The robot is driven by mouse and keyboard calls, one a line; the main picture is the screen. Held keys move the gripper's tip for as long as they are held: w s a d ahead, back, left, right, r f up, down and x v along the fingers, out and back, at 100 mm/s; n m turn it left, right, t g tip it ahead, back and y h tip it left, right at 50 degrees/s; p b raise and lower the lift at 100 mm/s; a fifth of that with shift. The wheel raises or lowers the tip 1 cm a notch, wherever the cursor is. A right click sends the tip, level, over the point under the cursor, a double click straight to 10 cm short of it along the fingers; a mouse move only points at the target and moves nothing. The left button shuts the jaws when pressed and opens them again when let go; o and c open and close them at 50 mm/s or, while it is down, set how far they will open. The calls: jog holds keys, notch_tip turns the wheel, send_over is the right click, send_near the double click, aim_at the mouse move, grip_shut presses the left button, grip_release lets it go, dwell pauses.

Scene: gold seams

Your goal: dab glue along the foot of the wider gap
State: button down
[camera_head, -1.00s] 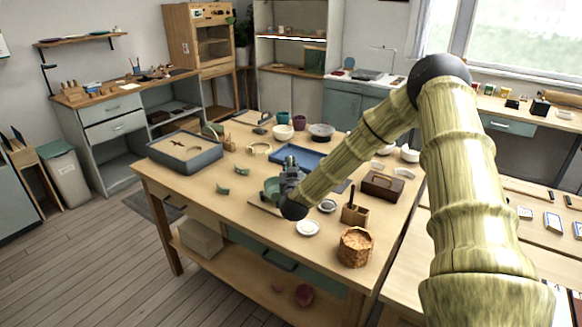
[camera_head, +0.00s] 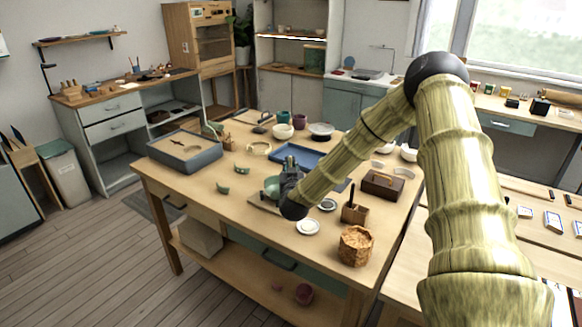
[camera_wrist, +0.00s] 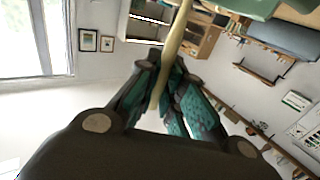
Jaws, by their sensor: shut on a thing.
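A green bowl (camera_head: 271,187) stands on a board (camera_head: 257,203) near the middle of the workbench, partly hidden behind my gripper. Its gaps cannot be made out. My gripper (camera_head: 289,178) is right beside it on the right. In the wrist view, my gripper (camera_wrist: 174,78) is shut on a thin tan stick (camera_wrist: 179,28), which runs up out of the picture. A green curved surface, likely the bowl (camera_wrist: 245,7), shows at the top edge. Whether the stick's tip touches the bowl is hidden. Two green shards (camera_head: 222,188) (camera_head: 241,170) lie left of the bowl.
A grey sand tray (camera_head: 186,153) stands at the left and a blue tray (camera_head: 297,155) behind the bowl. A white dish (camera_head: 307,227), a wooden holder (camera_head: 355,214), a cork-like pot (camera_head: 356,246) and a brown box (camera_head: 383,185) stand at the right. The front left of the bench is clear.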

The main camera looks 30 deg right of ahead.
jog(key=shift+r, duration=0.2)
dwell(0.5)
jog(key=shift+w+d+r, duration=0.15)
jog(key=shift+w+d, duration=0.6)
jog(key=shift+w, duration=0.05)
jog(key=shift+f, duration=0.35)
dwell(1.1)
jog(key=shift+r, duration=0.2)
jog(key=shift+w, duration=0.1)
dwell(0.3)
jog(key=shift+x, duration=1)
jog(key=shift+w+a+r, duration=0.1)
jog(key=shift+a+r, duration=0.05)
jog(key=shift+a, duration=0.05)
